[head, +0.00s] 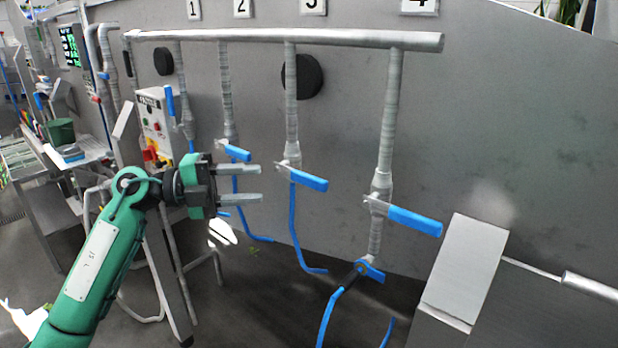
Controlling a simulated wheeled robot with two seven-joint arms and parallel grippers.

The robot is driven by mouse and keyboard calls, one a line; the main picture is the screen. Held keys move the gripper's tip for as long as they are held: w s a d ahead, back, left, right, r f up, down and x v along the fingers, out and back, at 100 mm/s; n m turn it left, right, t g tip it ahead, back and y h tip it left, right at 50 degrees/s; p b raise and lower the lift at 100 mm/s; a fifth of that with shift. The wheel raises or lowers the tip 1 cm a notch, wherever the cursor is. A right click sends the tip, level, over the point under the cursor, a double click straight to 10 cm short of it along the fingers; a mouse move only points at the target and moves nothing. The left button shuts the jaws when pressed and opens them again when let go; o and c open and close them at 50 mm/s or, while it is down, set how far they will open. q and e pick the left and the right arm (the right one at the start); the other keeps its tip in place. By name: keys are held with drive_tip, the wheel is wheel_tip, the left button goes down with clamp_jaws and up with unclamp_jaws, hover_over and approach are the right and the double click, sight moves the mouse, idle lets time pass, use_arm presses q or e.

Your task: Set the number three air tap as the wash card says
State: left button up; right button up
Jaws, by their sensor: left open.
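The number three air tap has a blue lever (308,180) below plate 3 (313,6). The lever sticks out to the right, crosswise to its grey pipe (291,105), tilted slightly down. My left gripper (258,183) is open and empty, with its fingers pointing right. In the picture its tips stop a little left of the number three tap, overlapping the blue hose under number two; the depth gap is unclear. I see no readable wash card. My right gripper is out of view.
The number two lever (237,152) and number four lever (415,220) also stick out rightward. The number one lever (170,101) stands upright. A control box (155,125) is behind my left gripper. A white sloped panel (465,268) stands at right.

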sight(305, 180)
use_arm(q)
drive_tip(key=d+p, duration=0.1)
drive_tip(key=d, duration=0.2)
drive_tip(key=w+d+p, duration=0.1)
drive_tip(key=d, duration=0.3)
drive_tip(key=d+p, duration=0.2)
drive_tip(key=d, duration=0.1)
drive_tip(key=shift+w+d+r, duration=0.15)
drive_tip(key=shift+w+r, duration=0.05)
drive_tip(key=shift+w, duration=0.05)
drive_tip(key=shift+w+d+f, duration=0.1)
drive_tip(key=shift+d+f, duration=0.05)
drive_tip(key=shift+d, duration=0.5)
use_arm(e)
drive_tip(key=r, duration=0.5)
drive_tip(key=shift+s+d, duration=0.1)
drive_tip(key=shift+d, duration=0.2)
use_arm(q)
drive_tip(key=shift+c, duration=0.4)
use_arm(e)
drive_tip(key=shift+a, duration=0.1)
use_arm(q)
clamp_jaws()
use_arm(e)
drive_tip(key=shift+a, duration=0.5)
